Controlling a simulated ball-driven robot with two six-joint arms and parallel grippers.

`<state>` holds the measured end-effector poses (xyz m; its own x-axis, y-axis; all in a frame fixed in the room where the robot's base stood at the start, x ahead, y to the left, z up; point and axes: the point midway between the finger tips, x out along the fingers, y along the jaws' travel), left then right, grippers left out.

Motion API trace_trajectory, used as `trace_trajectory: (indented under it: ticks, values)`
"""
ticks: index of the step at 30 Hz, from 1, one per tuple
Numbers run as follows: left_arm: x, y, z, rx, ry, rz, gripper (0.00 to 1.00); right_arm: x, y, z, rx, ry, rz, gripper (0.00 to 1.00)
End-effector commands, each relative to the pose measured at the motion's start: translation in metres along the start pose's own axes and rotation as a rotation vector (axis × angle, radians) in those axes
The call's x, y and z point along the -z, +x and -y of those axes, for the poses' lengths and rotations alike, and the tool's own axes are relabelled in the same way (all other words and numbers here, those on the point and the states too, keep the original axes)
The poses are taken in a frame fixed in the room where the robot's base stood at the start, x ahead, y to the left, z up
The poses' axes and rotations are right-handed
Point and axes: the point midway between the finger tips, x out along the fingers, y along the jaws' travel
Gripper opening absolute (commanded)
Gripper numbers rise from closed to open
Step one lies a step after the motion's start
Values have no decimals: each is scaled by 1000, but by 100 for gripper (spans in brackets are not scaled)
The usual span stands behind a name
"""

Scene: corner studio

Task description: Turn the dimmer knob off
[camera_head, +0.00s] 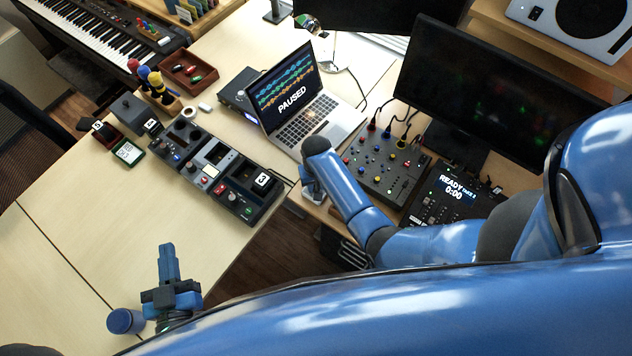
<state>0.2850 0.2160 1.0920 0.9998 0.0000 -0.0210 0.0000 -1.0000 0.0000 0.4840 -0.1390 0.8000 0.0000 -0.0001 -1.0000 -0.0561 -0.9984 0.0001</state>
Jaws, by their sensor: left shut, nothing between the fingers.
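A long dark control panel (206,181) lies at an angle on the pale desk, with several modules carrying knobs, small lights and a label "3". Round dark knobs (181,124) stand on its upper left module. I cannot tell from this view which knob is the dimmer knob or how it is turned. My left gripper (168,248) is shut and empty, over the desk's lower part, well below the panel in the picture and apart from it. My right gripper (311,190) is by the desk edge just below the laptop, partly hidden by my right arm; its fingers are too unclear to read.
A laptop (309,125) showing "PAUSED" stands right of the panel. An audio mixer (383,167), a box reading "READY" (447,200) and a large monitor (490,88) are farther right. Small boxes (127,152) and a red-brown tray (190,72) stand upper left. The desk's lower left is clear.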

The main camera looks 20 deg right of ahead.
Motion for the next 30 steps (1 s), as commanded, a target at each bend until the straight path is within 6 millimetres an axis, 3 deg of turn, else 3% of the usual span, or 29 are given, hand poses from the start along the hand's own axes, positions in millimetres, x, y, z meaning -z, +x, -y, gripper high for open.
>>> trace_trajectory:
  ticks: [18, 30]
  values:
    - [14, 0, 0, 0, 0, 0, 0, 0, 0, 0, 0, -549, 1, 0]
    - [16, 0, 0, 0, 0, 0, 0, 0, 0, 0, 0, -723, 1, 0]
